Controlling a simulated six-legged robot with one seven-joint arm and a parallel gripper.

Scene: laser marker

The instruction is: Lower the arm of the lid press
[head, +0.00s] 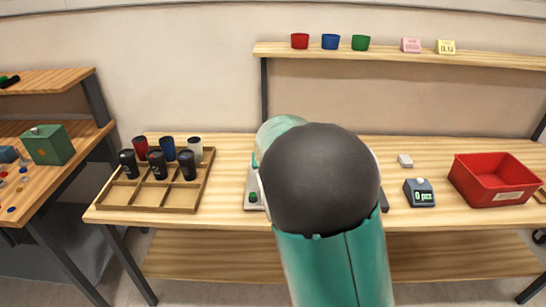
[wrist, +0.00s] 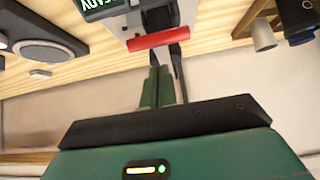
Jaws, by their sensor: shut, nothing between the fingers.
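A pale machine with a lit "READY" display (wrist: 101,6) is at the top of the wrist view. A red bar (wrist: 158,39), which looks like the handle of the lid press arm, lies across its front. My gripper (wrist: 166,62) is shut and empty, with its fingertips close to the red bar. I cannot tell whether they touch it. In the head view my own arm hides most of the press. Only a pale base edge (head: 251,184) with a dark green knob shows at its left. The press arm's angle is hidden there.
A wooden divided tray (head: 135,194) with several cups stands left on the bench. A shelf (head: 400,55) with cups hangs behind.

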